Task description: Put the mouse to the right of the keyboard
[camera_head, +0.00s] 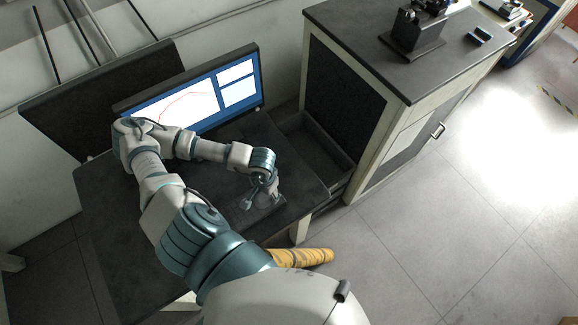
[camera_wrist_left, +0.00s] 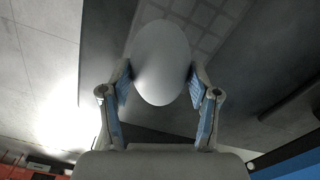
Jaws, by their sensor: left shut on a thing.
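My left gripper (camera_head: 262,200) is over the right part of the dark desk. In the left wrist view, its two blue-padded fingers (camera_wrist_left: 160,90) are shut on the sides of the pale, smooth, oval mouse (camera_wrist_left: 161,62). In the head view the mouse cannot be made out clearly at the gripper. The keyboard (camera_wrist_left: 208,22) shows as a dim grid of keys beyond the mouse in the left wrist view, partly covered by it. I cannot tell whether the mouse touches the desk. My right gripper is not in view.
A monitor (camera_head: 238,88) with a lit screen stands at the back of the desk (camera_head: 105,215). An open drawer or bin (camera_head: 318,152) and a tall cabinet (camera_head: 350,105) stand right of the desk. A yellow cylindrical thing (camera_head: 308,257) shows below the desk's front edge.

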